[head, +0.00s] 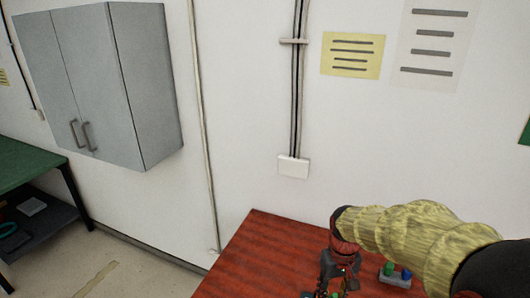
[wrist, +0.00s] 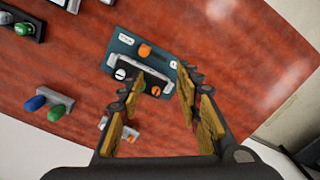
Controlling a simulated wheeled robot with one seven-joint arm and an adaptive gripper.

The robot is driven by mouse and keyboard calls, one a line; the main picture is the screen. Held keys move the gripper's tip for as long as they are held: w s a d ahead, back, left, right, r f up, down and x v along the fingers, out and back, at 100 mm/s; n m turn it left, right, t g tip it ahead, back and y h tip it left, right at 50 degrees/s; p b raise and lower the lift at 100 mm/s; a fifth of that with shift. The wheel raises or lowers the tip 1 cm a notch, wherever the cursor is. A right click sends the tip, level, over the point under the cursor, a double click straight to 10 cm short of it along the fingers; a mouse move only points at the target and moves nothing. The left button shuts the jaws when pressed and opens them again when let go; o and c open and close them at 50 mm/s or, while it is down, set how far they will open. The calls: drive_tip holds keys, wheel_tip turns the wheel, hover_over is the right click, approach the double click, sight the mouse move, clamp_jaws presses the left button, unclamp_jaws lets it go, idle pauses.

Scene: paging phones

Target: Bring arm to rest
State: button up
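My arm reaches in from the right in the head view, over a reddish wooden table (head: 262,245). My gripper (wrist: 155,100) points down at the table in the wrist view. Its two padded fingers stand apart with nothing held between them. Beyond the fingertips lies a dark teal panel (wrist: 122,42) with white labels, an orange part (wrist: 146,51) and a grey and black block with round knobs (wrist: 152,86). The gap between the fingers and the panel is hard to judge. In the head view the gripper (head: 335,288) is partly cut off at the bottom edge.
A grey holder with blue and green pieces (head: 396,274) sits on the table; it also shows in the wrist view (wrist: 48,103). A wall box (head: 293,167) is behind the table.

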drive_tip(key=s+r+t+b, duration=0.2)
drive_tip(key=s+r+t, duration=0.1)
drive_tip(key=s+r, duration=0.3)
drive_tip(key=s+r+m+t+b, duration=0.1)
drive_tip(key=s+r+t+b, duration=0.1)
drive_tip(key=s+r, duration=0.4)
drive_tip(key=s+t, duration=0.1)
drive_tip(key=s, duration=0.4)
drive_tip(key=shift+m+b, duration=0.3)
drive_tip(key=shift+b, duration=0.05)
drive_tip(key=shift+r, duration=0.1)
